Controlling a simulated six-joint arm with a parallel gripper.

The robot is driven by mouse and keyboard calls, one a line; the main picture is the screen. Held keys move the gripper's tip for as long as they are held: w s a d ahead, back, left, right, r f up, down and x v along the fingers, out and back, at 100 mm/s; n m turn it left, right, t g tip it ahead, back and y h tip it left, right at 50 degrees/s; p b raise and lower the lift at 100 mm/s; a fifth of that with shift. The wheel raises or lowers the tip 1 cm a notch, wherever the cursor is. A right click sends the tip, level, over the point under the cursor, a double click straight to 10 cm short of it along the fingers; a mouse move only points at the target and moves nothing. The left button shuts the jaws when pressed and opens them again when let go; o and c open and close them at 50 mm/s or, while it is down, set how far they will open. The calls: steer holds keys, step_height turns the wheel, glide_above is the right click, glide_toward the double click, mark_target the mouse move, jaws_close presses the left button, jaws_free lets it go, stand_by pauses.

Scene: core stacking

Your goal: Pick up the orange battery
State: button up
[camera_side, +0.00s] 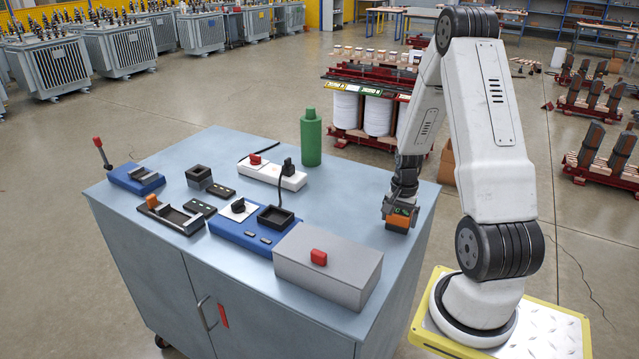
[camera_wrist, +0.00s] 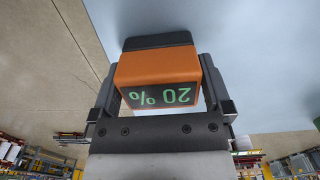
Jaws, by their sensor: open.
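The orange battery (camera_side: 398,222) is at the right edge of the table top in the side view, right under my gripper (camera_side: 401,211). In the wrist view the battery (camera_wrist: 155,68) has a dark face with an upside-down green "20 %" and lies between the two fingers of my gripper (camera_wrist: 160,90). The jaws are open around it, one finger on each side. A sliver of light shows beside the right finger; whether the left finger touches cannot be told.
A grey box with a red button (camera_side: 319,257) stands at the front of the table (camera_side: 350,170). A green bottle (camera_side: 311,140) stands at the back. The table around the battery is clear.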

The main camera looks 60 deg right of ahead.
steer(key=shift+f, duration=0.45)
steer(key=c, duration=1.3)
steer(key=shift+r, duration=0.25)
steer(key=shift+r, duration=0.85)
steer(key=s+a+r, duration=0.9)
steer(key=s+r, duration=0.1)
steer(key=r, duration=0.1)
steer(key=shift+a, duration=0.3)
